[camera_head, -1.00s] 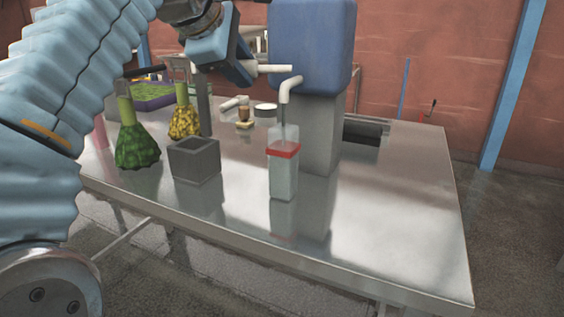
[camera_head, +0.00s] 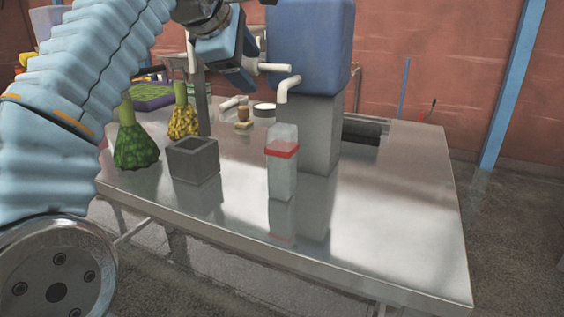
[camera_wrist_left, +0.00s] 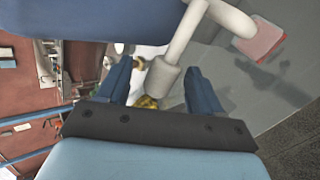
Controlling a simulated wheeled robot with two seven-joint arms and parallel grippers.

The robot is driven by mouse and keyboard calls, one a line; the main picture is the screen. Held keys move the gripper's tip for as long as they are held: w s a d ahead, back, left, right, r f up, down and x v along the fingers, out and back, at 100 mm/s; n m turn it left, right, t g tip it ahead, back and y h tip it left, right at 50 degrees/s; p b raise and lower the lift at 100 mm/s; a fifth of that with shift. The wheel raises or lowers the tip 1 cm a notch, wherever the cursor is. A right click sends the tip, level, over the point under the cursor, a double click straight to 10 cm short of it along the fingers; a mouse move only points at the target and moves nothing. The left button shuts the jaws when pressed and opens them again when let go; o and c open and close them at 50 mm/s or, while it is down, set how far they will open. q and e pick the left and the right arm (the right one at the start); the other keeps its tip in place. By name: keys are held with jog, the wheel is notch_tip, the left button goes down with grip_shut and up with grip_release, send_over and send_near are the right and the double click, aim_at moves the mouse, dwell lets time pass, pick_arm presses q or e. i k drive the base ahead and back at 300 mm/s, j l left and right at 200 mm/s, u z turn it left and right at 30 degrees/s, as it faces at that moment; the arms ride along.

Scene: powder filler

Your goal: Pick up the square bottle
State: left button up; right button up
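The square bottle (camera_head: 282,177) stands upright on the metal table, clear and pale with a red band near its top. In the left wrist view it shows at the upper right (camera_wrist_left: 262,40). It stands under the white spout (camera_head: 286,84) of the powder filler, which has a blue hopper (camera_head: 312,40) and a grey stand (camera_head: 322,130). My left gripper (camera_head: 256,62) is up beside the hopper, well above the bottle. Its fingers (camera_wrist_left: 157,70) are apart, with the filler's pale handle (camera_wrist_left: 163,77) between them; contact is unclear. My right gripper is not seen.
A grey open box (camera_head: 194,161), a green flask (camera_head: 135,150) and a yellow flask (camera_head: 183,122) stand left of the bottle. A small brown-and-tan item (camera_head: 243,118) lies behind. The table (camera_head: 400,220) is clear on the right.

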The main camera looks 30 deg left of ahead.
aim_at(281, 149)
jog(key=k+l, duration=0.1)
jog(key=k, duration=0.65)
jog(key=k+l, duration=0.15)
jog(key=k, duration=0.6)
